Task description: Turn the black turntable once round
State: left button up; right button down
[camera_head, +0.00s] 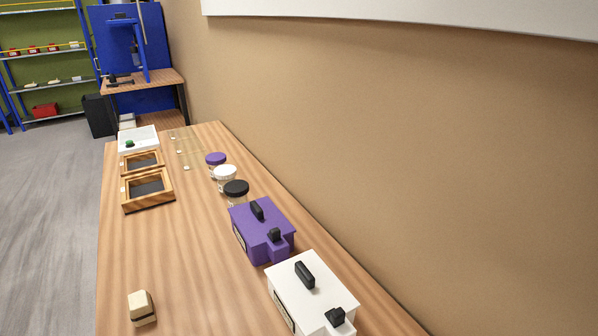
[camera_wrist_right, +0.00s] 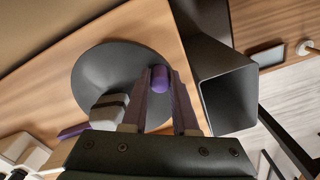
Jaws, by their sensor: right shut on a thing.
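The black turntable (camera_wrist_right: 105,75) shows in the right wrist view as a dark round disc on the wooden table. A purple peg (camera_wrist_right: 159,78) is at its right part. My right gripper (camera_wrist_right: 163,82) is shut on this peg, with one finger on each side of it. A pale grey block (camera_wrist_right: 108,112) is at the disc's lower edge, partly hidden by my gripper; I cannot tell whether it rests on the disc. The turntable does not show in the head view. My left gripper is in neither view.
An open dark bin (camera_wrist_right: 228,88) stands right of the turntable in the wrist view. In the head view the table (camera_head: 190,260) holds a beige block (camera_head: 142,307), purple box (camera_head: 262,228), white box (camera_head: 300,285), jars and wooden frames (camera_head: 148,203). Its middle is clear.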

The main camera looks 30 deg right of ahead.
jog(key=shift+w+d, duration=0.1)
dwell(0.5)
jog(key=c, duration=0.7)
grip_release()
notch_tip(320, 180, up, 10)
jog(key=p, duration=1)
